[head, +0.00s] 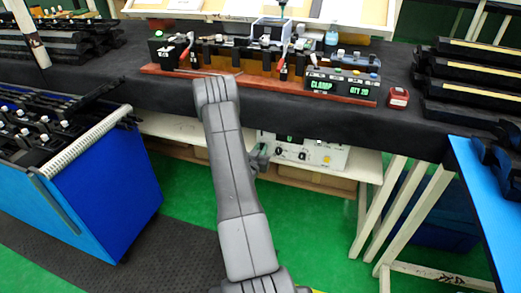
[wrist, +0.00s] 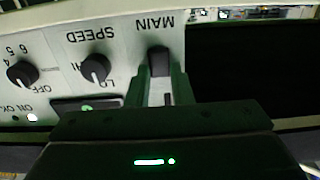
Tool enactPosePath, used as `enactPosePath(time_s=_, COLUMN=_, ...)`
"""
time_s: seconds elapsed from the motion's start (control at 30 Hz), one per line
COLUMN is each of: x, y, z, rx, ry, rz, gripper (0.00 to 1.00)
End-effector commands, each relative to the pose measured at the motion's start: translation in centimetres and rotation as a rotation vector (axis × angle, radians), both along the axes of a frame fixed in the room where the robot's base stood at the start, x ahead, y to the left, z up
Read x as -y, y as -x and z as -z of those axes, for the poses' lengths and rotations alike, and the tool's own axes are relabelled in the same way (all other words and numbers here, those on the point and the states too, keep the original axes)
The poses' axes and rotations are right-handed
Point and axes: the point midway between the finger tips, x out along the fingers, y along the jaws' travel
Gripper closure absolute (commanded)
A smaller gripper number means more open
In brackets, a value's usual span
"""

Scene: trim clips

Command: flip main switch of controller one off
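The controller (head: 318,154) is a pale box with knobs on the shelf under the black-covered table. Its panel (wrist: 120,38) fills the upper left of the wrist view, upside down. The black main switch (wrist: 160,62) sits beside the word MAIN; I cannot tell its on or off position. My gripper (wrist: 161,82) is open, its two dark fingers standing apart at either side of the switch's near end. I cannot tell whether they touch it. In the head view my gripper (head: 262,155) is partly hidden behind my arm, just left of the controller. No controller number is readable.
A speed knob (wrist: 95,68) and another knob (wrist: 22,73) lie left of the switch. A small lit lamp (wrist: 32,117) shows at the panel's lower left. The shelf (head: 367,165) is under the table edge. A blue cart (head: 125,185) stands left.

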Motion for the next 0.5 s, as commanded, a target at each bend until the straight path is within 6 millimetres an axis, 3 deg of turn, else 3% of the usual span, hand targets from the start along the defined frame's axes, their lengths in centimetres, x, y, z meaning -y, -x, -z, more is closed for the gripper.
enactPosePath(time_s=0.5, x=-0.04, y=-0.01, z=0.94, rx=0.105, ry=0.033, rz=0.000, gripper=1.00)
